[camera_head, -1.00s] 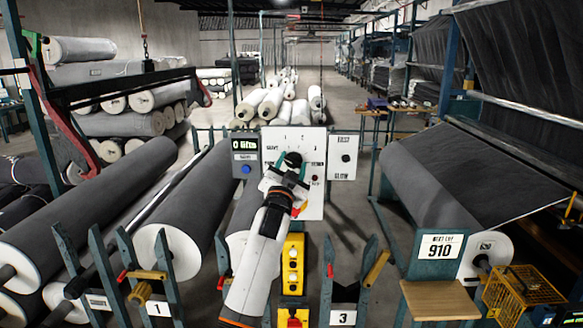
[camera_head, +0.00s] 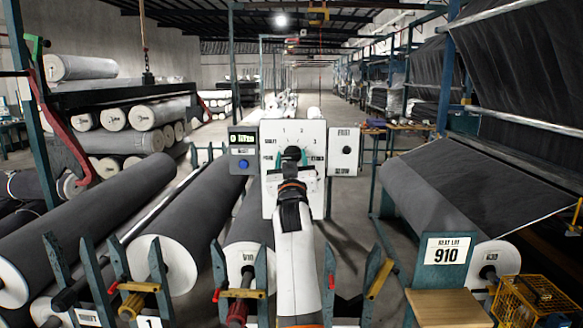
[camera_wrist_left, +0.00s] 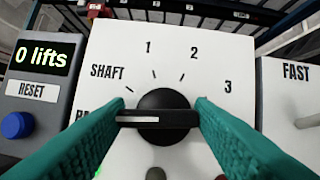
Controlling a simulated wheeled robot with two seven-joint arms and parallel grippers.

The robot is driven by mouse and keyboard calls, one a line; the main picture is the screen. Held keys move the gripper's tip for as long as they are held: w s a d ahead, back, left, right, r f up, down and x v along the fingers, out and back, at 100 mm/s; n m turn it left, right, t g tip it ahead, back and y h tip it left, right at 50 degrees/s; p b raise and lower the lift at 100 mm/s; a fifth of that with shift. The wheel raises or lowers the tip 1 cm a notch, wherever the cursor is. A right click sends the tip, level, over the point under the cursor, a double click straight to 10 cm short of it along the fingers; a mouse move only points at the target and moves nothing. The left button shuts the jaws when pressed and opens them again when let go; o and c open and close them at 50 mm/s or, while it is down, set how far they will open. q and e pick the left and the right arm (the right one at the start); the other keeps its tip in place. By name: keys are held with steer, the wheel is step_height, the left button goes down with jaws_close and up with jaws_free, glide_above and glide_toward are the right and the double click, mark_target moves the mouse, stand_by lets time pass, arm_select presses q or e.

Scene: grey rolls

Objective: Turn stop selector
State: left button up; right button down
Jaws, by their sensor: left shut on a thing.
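The stop selector is a round black knob (camera_wrist_left: 163,101) with a raised bar on a white panel (camera_wrist_left: 105,40). A white mark on the bar's left end points left, towards a label mostly hidden by a finger. Labels SHAFT, 1, 2 and 3 are arranged around the knob. My left gripper (camera_wrist_left: 160,118) has its teal fingers on both ends of the bar and is shut on it. In the head view the left gripper (camera_head: 291,155) is in front of the panel (camera_head: 270,204) and hides the knob. My right gripper is out of view.
A grey box (camera_wrist_left: 37,88) left of the panel has a display reading "0 lifts" and a blue RESET button (camera_wrist_left: 17,125). A FAST switch plate (camera_head: 344,150) is on the right. Grey rolls (camera_head: 190,222) on racks lie to the left, and another (camera_head: 445,200) to the right.

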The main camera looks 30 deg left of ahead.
arm_select(q)
steer(key=shift+n+y, duration=0.3)
steer(key=shift+n, duration=0.3)
steer(key=o, duration=0.9)
steer(key=shift+o, duration=0.2)
steer(key=shift+f, duration=0.15)
